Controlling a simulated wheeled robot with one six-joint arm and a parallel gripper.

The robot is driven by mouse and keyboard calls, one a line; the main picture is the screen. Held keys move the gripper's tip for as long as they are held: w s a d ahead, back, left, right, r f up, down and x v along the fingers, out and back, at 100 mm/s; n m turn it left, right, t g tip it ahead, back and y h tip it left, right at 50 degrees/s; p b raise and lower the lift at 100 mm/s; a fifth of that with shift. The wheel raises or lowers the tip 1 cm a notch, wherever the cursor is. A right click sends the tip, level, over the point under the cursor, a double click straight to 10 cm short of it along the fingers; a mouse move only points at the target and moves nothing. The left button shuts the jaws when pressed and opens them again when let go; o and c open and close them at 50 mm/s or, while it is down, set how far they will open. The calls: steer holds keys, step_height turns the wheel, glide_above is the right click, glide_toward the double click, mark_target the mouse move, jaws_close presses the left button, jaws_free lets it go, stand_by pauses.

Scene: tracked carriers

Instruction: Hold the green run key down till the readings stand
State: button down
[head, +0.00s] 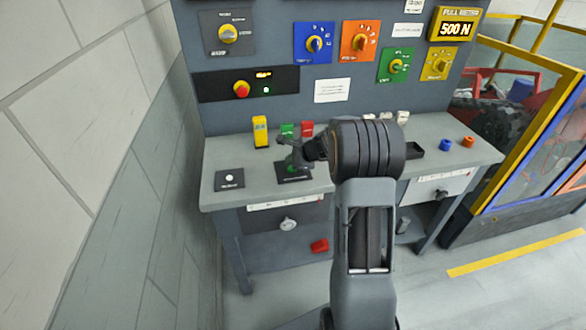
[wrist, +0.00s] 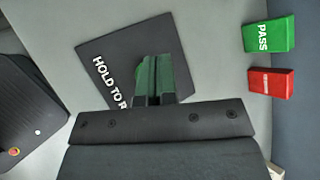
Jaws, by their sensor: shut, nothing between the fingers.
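The green run key (wrist: 176,72) sits on a black plate (wrist: 103,52) lettered "HOLD TO R…", the rest of the lettering hidden. My gripper (wrist: 154,98) is shut and empty, its fingertips over the key and hiding part of it. Whether they touch or press the key I cannot tell. In the head view my gripper (head: 292,160) points down at the plate on the bench, and only a little green shows under it. The yellow pull meter (head: 456,28) on the panel reads 500 N.
A green PASS block (wrist: 269,36) and a red block (wrist: 270,83) stand beside the plate. A yellow block (head: 260,132) stands at the bench's back left. A small plate with a white button (head: 229,179) lies left. Knobs and a red button (head: 241,89) are on the panel.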

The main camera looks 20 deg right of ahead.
steer(key=shift+r+p, duration=1.8)
steer(key=shift+r, duration=0.7)
